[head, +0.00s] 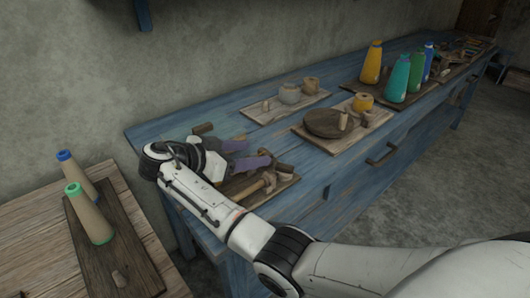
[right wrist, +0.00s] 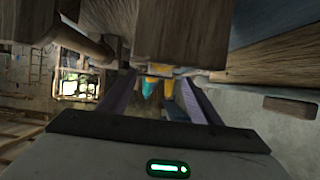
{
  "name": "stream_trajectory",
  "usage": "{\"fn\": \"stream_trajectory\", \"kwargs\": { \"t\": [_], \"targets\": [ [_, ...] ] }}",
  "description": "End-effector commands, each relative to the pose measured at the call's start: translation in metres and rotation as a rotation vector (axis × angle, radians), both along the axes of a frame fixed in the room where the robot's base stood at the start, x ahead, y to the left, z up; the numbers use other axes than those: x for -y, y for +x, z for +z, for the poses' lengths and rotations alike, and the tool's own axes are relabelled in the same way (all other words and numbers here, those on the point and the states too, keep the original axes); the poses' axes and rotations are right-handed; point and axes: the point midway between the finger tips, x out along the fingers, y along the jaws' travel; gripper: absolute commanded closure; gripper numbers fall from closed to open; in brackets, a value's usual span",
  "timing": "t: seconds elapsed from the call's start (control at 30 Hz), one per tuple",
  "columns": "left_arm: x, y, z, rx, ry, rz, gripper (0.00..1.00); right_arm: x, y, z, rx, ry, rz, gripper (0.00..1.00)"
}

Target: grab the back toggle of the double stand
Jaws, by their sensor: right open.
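My right gripper (head: 257,152) is over the near end of the blue bench, its purple fingers apart and empty. In the right wrist view the fingers (right wrist: 160,79) are open, with wooden blocks (right wrist: 180,32) close in front of and above them. I cannot tell which part is the double stand or its back toggle. In the head view, wooden pieces (head: 262,185) on a small board lie just below the gripper, partly hidden by my arm. My left gripper is not in view.
The blue bench (head: 310,160) runs away to the right. Yellow, teal, green and blue cones (head: 396,80) stand far along it. A side table (head: 30,250) at left holds two tan cones (head: 92,215). A small block (head: 203,128) lies behind my gripper.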

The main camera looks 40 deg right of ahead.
Motion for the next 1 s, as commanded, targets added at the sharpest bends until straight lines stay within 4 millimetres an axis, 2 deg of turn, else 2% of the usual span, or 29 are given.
{"fn": "stream_trajectory", "kwargs": {
  "t": [0.2,0.47,0.73,1.0],
  "targets": [
    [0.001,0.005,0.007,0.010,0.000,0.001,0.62,0.032,-0.002,-0.013,-0.002,-0.002,-0.002,0.42],
    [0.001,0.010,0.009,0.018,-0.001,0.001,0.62,0.036,-0.001,-0.016,-0.001,0.000,-0.002,0.42],
    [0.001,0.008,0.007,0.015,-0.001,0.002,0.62,0.036,-0.001,-0.016,-0.001,0.000,-0.002,0.86],
    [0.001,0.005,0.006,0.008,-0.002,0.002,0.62,0.036,-0.001,-0.015,0.000,0.000,-0.001,0.86]
  ]
}}
